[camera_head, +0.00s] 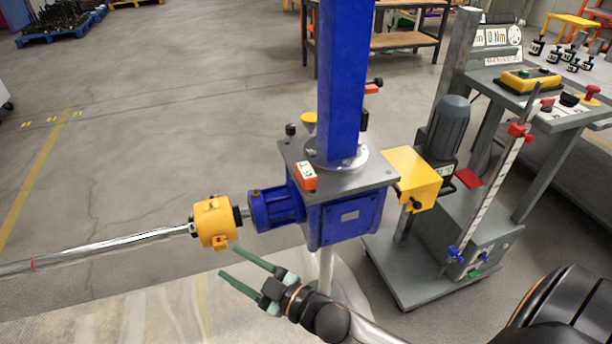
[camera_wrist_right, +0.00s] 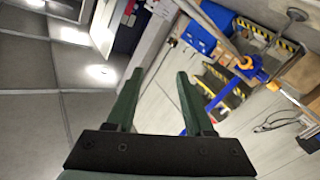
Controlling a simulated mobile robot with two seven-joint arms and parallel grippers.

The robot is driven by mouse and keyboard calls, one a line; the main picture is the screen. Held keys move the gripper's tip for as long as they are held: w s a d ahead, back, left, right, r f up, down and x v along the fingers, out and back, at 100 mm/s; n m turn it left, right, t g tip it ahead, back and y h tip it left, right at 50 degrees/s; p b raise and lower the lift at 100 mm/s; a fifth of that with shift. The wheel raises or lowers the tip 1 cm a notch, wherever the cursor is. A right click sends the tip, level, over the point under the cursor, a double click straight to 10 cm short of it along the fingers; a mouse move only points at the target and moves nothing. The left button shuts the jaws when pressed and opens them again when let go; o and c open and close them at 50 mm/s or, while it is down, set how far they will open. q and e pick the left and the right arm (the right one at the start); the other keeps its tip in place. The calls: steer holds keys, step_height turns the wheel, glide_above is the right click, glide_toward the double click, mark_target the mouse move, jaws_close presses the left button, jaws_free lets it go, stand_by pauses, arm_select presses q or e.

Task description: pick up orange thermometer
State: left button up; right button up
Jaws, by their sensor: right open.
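A small orange block with a white face bearing dark marks (camera_head: 306,176), which looks like the orange thermometer, sits on the grey top plate (camera_head: 365,179) of the blue screw jack (camera_head: 342,215), at the plate's left front. My right gripper (camera_head: 228,262) is open and empty, in front of and to the left of the jack, apart from the orange block. In the right wrist view, its two green fingers (camera_wrist_right: 159,78) are spread with nothing between them. I cannot make out the orange block in that view. My left gripper is not in view.
A blue column (camera_head: 342,75) rises from the plate behind the orange block. A yellow coupling (camera_head: 214,222) on a long shaft (camera_head: 110,246) lies left of the jack. A yellow box (camera_head: 412,175) and a grey cart (camera_head: 430,240) stand at right. The floor at left is open.

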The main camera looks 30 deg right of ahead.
steer(key=w+a+r+n+g+y, duration=0.2)
steer(key=a+r+n+y, duration=0.3)
steer(key=r+n+y, duration=0.3)
steer(key=n+g+h+b, duration=0.1)
steer(key=n+g+h, duration=0.9)
steer(key=n+h, duration=0.6)
glide_toward(305, 168)
steer(key=shift+m+h, duration=0.4)
steer(key=x, duration=0.4)
steer(key=shift+w+a+f, duration=0.2)
steer(key=shift+w+a, duration=0.1)
steer(key=shift+a, duration=0.05)
steer(key=x, duration=0.5)
steer(key=shift+s+f, duration=0.15)
steer(key=shift+f, duration=0.2)
